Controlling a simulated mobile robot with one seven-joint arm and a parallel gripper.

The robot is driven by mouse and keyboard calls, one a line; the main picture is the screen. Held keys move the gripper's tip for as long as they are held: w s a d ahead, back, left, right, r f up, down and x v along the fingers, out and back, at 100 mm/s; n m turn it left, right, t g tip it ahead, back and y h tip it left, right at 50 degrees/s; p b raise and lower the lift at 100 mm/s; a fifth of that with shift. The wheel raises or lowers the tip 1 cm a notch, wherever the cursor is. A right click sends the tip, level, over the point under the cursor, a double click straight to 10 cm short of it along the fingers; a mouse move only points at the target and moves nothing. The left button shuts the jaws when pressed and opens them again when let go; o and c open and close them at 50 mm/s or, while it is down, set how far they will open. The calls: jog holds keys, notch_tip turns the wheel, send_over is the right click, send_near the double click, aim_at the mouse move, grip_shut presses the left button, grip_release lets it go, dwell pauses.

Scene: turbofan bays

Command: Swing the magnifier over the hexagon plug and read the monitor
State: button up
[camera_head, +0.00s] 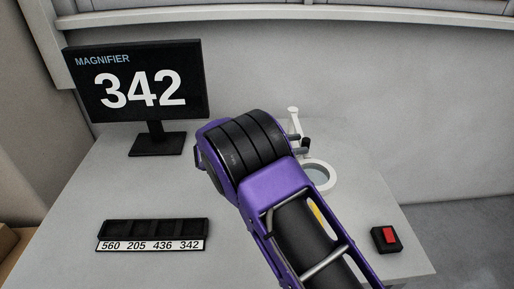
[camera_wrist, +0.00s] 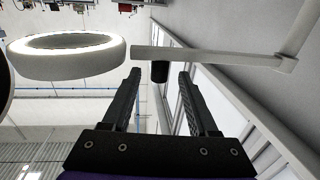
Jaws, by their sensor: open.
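The monitor (camera_head: 137,83) at the back left of the table reads "MAGNIFIER 342". The magnifier's white ring (camera_head: 331,180) shows just right of my arm in the head view, partly covered by it. In the wrist view the lit ring (camera_wrist: 115,57) is at upper left, joined to a white swing arm (camera_wrist: 205,58). A short black handle (camera_wrist: 159,72) shows below the swing arm. My gripper (camera_wrist: 158,78) is open, with the handle appearing between its fingertips and gaps on both sides. I cannot make out the hexagon plug.
A black tray (camera_head: 153,228) with several compartments lies at the front left, labelled "560 205 436 342". A black box with a red button (camera_head: 386,238) sits near the right edge. A white post (camera_head: 293,113) stands behind my arm. The table between tray and monitor is clear.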

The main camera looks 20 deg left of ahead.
jog(key=v, duration=1.4)
jog(key=shift+a, duration=0.15)
jog(key=shift+s, duration=0.1)
